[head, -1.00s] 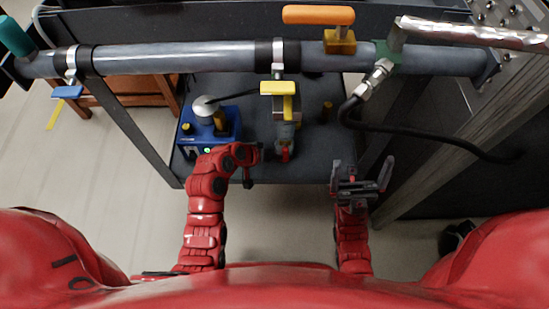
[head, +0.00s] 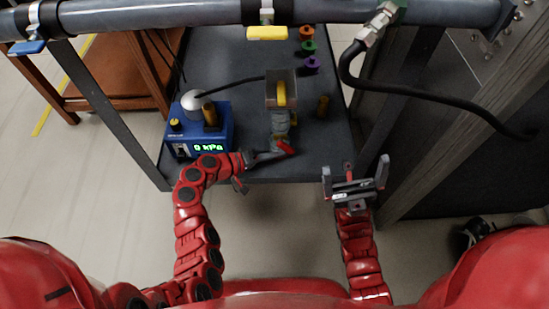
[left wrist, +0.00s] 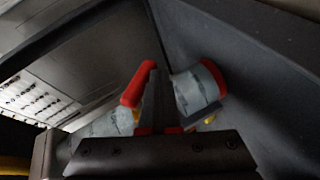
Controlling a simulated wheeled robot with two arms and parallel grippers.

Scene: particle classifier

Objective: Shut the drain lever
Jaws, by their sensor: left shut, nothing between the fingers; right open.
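The red drain lever (head: 287,149) is at the lower end of a grey fitting (head: 279,125) on the dark shelf. In the left wrist view the lever (left wrist: 138,84) slants up beside the fingers, with a grey cylinder (left wrist: 196,89) on their other side. My left gripper (head: 268,155) is shut and empty, its tip right beside the lever. I cannot tell whether they touch. The shut fingers (left wrist: 160,88) partly hide the joint behind them. My right gripper (head: 355,173) is open and empty at the shelf's front right.
A blue gauge box (head: 200,132) reading 0 kPa stands left of the fitting. A black hose (head: 430,112) hangs at right. Several coloured knobs (head: 308,47) sit at the back.

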